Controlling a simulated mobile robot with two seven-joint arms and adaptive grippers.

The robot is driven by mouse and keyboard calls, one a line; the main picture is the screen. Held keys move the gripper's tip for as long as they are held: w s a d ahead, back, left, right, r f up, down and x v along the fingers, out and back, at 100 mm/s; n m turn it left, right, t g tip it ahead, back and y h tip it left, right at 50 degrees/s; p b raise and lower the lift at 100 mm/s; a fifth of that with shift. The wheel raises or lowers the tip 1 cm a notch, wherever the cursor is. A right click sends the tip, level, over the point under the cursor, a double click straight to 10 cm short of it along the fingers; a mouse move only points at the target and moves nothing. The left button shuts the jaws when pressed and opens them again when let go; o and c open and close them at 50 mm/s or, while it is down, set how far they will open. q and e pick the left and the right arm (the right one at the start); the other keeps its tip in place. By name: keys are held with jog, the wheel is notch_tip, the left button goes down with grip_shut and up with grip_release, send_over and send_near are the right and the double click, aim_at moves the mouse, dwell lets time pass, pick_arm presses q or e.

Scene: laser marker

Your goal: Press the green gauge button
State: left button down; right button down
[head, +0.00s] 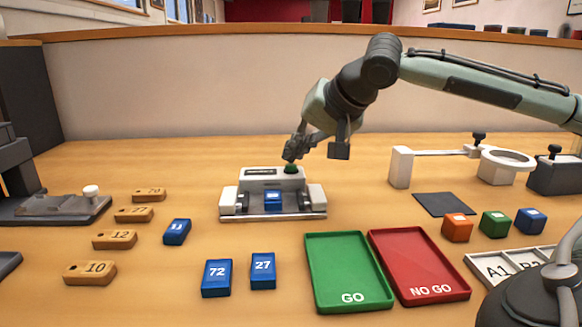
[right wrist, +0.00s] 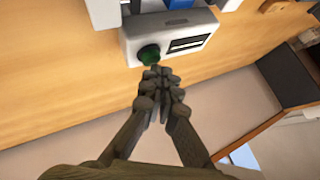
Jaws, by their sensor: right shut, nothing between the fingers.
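The gauge (head: 262,181) is a white block with a dark display on a metal base, at the middle of the table. Its green button (head: 291,169) is on the top right of the block. The button also shows in the right wrist view (right wrist: 149,54). A blue block (head: 272,200) sits in the gauge between its white ends. My right gripper (head: 290,156) is shut and empty, its fingertips just above the button in the head view. In the right wrist view its fingertips (right wrist: 160,72) are right beside the button; I cannot tell whether they touch it. My left gripper is not in view.
A green GO tray (head: 345,296) and a red NO GO tray (head: 437,290) lie in front right. Blue blocks (head: 216,278) and wooden tags (head: 90,272) lie front left. A white clamp-like stand (head: 401,167) and coloured cubes (head: 495,223) are at the right.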

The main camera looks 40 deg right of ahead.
aim_at(294, 166)
jog(key=shift+f+b, duration=0.4)
jog(key=shift+f, duration=0.1)
dwell(0.7)
dwell(0.3)
jog(key=shift+r+p, duration=0.95)
jog(key=shift+r, duration=0.05)
notch_tip(294, 166, up, 5)
jog(key=p, duration=0.5)
jog(key=shift+f, duration=0.1)
dwell(0.5)
